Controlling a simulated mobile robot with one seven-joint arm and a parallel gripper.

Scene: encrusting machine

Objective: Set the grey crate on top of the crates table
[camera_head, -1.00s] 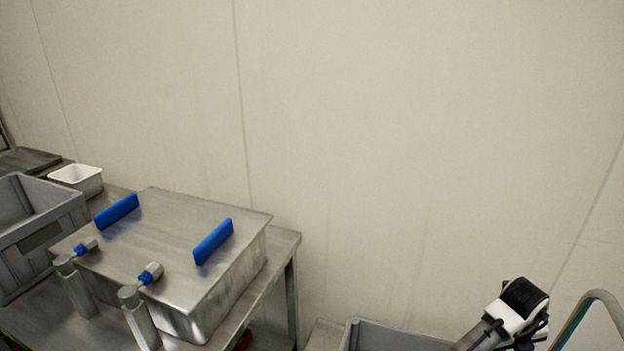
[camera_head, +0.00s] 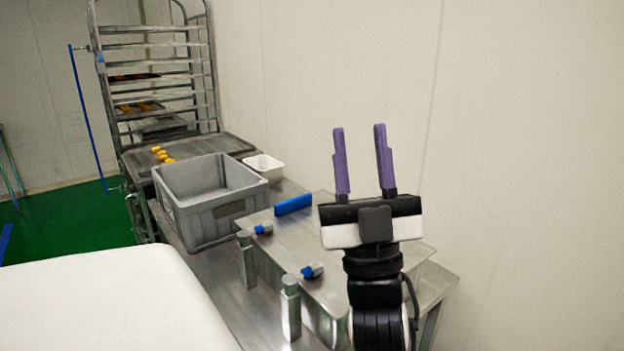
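A grey crate (camera_head: 232,208) stands upright and looks empty at the left part of a steel table (camera_head: 222,283). Its near left corner is close to the table's left edge. My gripper (camera_head: 361,145) is raised to the right of the crate, in front of the wall, with its two purple fingers pointing up. The fingers are apart with nothing between them. The gripper is clear of the crate. I cannot tell from this view which table is the crates table.
A steel box lid (camera_head: 330,245) with a blue handle (camera_head: 293,205) lies right of the crate, partly behind my arm. Steel posts (camera_head: 291,308) stand before it. A white tub (camera_head: 264,168) is behind the crate. A rack (camera_head: 150,75) stands far left, beyond a dark tray (camera_head: 190,150).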

